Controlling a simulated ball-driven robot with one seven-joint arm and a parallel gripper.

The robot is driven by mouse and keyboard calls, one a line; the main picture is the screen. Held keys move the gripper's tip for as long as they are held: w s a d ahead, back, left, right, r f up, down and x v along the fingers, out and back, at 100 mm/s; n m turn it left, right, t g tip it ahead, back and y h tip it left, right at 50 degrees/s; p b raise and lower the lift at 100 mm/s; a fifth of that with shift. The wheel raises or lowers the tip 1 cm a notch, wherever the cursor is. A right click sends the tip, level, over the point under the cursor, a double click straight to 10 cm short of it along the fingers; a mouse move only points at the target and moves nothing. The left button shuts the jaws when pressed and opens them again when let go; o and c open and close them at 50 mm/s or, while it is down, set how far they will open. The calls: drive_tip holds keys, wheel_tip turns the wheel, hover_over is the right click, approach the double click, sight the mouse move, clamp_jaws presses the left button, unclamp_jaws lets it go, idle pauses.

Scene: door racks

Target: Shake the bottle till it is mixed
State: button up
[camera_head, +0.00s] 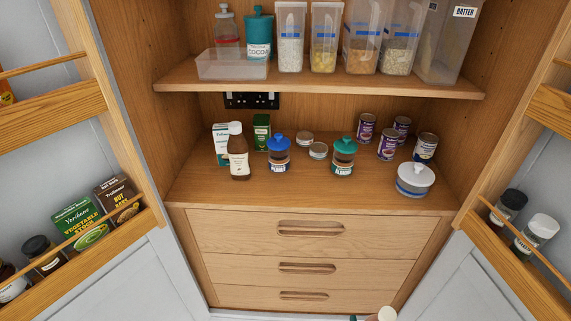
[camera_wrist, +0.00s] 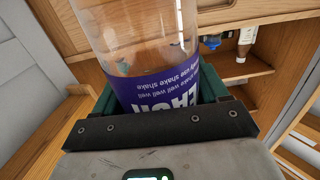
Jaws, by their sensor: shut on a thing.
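In the wrist view a clear bottle (camera_wrist: 140,40) with a purple label stands between the green pads of my gripper (camera_wrist: 160,92). The gripper is shut on it around the label. The label repeats the words "shake well" and reads upside down in this view. The clear part looks see-through, with a few dark specks near the label; the bottle's ends are out of frame or hidden. In the head view only a pale rounded piece (camera_head: 386,314) and a bit of teal show at the bottom edge; I cannot tell whether they are the bottle and gripper.
The open cupboard holds a brown bottle (camera_head: 238,155), a blue-lidded jar (camera_head: 278,155), a green-lidded jar (camera_head: 343,158), several cans and a white lidded pot (camera_head: 414,181). Tall tubs stand on the upper shelf (camera_head: 300,84). Door racks (camera_head: 100,245) flank both sides; drawers (camera_head: 310,232) lie below.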

wheel_tip(320, 180, up, 4)
drive_tip(key=shift+d+r, duration=0.1)
drive_tip(key=shift+r, duration=0.4)
wheel_tip(320, 180, down, 6)
wheel_tip(320, 180, up, 6)
drive_tip(key=shift+f, duration=0.2)
wheel_tip(320, 180, down, 6)
drive_tip(key=shift+w+r, duration=0.1)
drive_tip(key=shift+r, duration=0.05)
